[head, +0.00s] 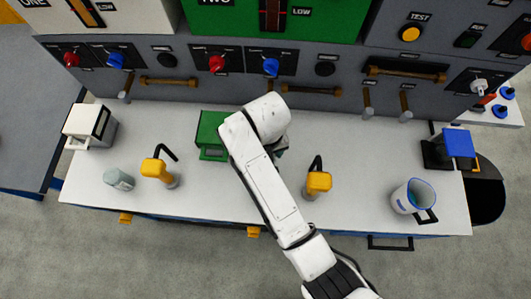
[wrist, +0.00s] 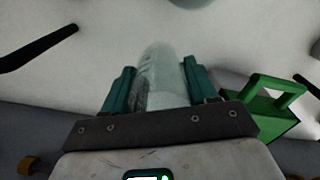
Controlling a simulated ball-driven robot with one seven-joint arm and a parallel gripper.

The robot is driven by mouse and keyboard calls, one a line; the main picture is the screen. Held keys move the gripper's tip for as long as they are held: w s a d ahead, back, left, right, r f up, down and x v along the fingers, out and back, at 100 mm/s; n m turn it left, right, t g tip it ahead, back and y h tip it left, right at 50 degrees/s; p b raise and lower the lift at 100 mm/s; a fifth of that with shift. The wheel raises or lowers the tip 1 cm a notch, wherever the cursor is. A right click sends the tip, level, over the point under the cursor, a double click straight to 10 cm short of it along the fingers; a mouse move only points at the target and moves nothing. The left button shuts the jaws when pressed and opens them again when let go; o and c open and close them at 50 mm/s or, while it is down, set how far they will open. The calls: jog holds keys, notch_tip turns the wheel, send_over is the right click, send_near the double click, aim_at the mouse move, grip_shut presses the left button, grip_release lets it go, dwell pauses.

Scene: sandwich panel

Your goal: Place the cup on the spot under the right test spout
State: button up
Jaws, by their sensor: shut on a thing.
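My gripper (wrist: 158,72) shows in the wrist view with its two teal fingers on either side of a pale grey, rounded thing, which I take to be the cup (wrist: 163,70). It is shut on it. In the head view my white arm covers the held cup and most of the gripper; only a small teal-dark part (head: 282,152) shows, over the back middle of the white counter. Two grey, peg-like parts stand at the panel's foot on the right, a left one (head: 368,112) and a right one (head: 405,116); I cannot tell if they are the test spouts.
On the counter (head: 250,203) stand a green box (head: 207,133), a white box (head: 82,126), a pale grey cylinder (head: 118,179), two yellow things with black hooked tops (head: 155,168) (head: 319,181), a white-blue mug (head: 404,197) and a blue-topped thing (head: 458,144). The grey panel bounds the back.

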jog(key=shift+w+a+f, duration=0.25)
jog(key=shift+w+f, duration=0.65)
jog(key=shift+f, duration=1.75)
jog(key=shift+f, duration=0.1)
jog(key=o, duration=1.1)
jog(key=shift+c, duration=0.2)
